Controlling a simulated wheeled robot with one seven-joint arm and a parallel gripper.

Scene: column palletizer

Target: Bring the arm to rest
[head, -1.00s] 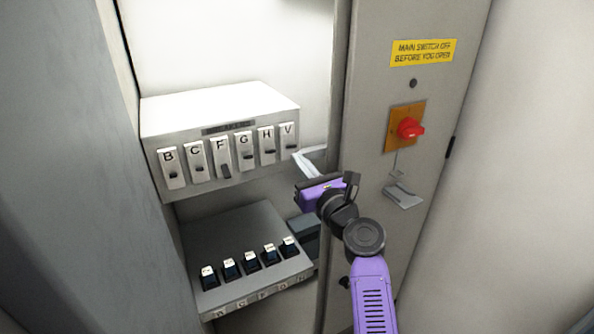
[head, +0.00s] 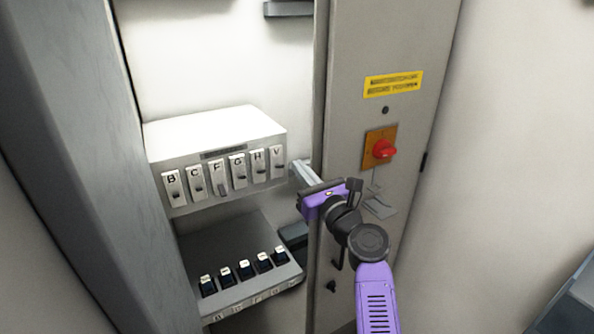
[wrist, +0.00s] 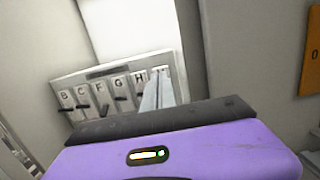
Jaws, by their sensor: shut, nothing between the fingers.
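My gripper (head: 303,172) is at the open cabinet's right edge, at the right end of the lettered switch row. Its fingers are together with nothing visible between them. In the wrist view the fingers (wrist: 157,90) point at the switch panel (wrist: 115,72) and cover part of its right end, hiding the last switch. I cannot tell whether the fingertips touch the panel. My purple arm reaches up from the bottom right of the head view.
The switch panel (head: 215,118) has several lettered levers; the F lever sits lower than others. Below is a sloped box (head: 225,245) with small dark switches. The cabinet door (head: 390,50) carries a red rotary switch (head: 384,149) and yellow label (head: 393,84). A grey wall (head: 65,100) bounds the left.

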